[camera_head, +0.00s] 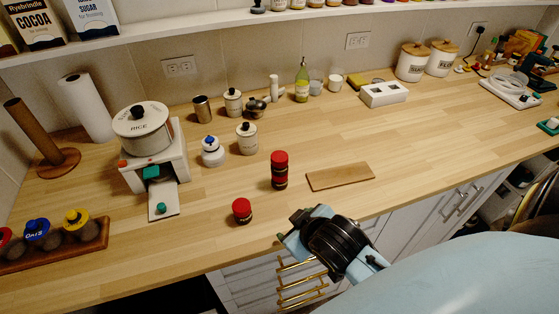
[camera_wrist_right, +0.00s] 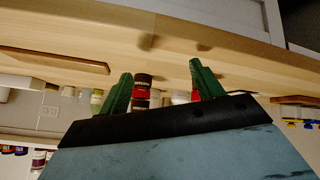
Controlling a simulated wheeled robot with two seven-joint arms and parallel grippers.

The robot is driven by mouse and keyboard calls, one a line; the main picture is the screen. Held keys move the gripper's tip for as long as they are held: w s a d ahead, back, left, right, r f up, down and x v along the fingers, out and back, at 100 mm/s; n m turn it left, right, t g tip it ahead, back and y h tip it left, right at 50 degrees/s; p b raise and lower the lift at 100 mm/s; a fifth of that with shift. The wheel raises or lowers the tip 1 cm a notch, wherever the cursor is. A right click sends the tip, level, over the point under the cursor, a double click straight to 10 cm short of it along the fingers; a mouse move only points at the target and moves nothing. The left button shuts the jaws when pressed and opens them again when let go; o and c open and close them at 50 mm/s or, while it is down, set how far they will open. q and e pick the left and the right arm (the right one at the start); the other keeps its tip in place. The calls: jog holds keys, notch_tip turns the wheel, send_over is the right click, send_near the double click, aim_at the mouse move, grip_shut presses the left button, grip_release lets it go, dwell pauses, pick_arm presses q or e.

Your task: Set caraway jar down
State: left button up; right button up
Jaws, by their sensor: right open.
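Two red-lidded spice jars (camera_head: 279,170) appear stacked upright on the wooden counter; the stack also shows upside down between the fingers in the right wrist view (camera_wrist_right: 141,93). A single red-lidded jar (camera_head: 241,211) stands nearer the counter's front edge. The labels are too small to read, so I cannot tell which is caraway. My left gripper is out of view.
A wooden board (camera_head: 340,176) lies right of the stack. A white stand with a rice pot (camera_head: 141,128) and a spice rack (camera_head: 60,248) are at left. Canisters (camera_head: 246,138) stand behind. The counter to the right is mostly clear.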

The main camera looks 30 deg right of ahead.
jog(key=w+a+r+n+t+y, duration=0.2)
jog(key=w+r+n+t, duration=0.2)
jog(key=w+r+t, duration=0.45)
jog(key=w+a+r+n+t+y, duration=0.1)
jog(key=w+a+r+n+t, duration=0.15)
jog(key=w+r, duration=0.6)
jog(key=s+a+r+n+g+y, duration=0.2)
jog(key=s+a+r+n+y, duration=0.2)
jog(key=a+r+n+y, duration=0.85)
jog(key=n+g+h, duration=1.4)
jog(key=n+g, duration=0.2)
send_over(280, 156)
notch_tip(280, 156, down, 13)
jog(key=f, duration=0.5)
jog(key=f+p, duration=0.1)
jog(key=f, duration=0.1)
jog(key=shift+a+f, duration=0.25)
jog(key=shift+a, duration=0.15)
jog(key=f, duration=0.3)
jog(key=f+p, duration=0.1)
jog(key=shift+d+f, duration=0.15)
jog(key=shift+d, duration=0.15)
jog(key=shift+w+f, duration=0.1)
jog(key=shift+f, duration=0.4)
jog(key=c, duration=1.1)
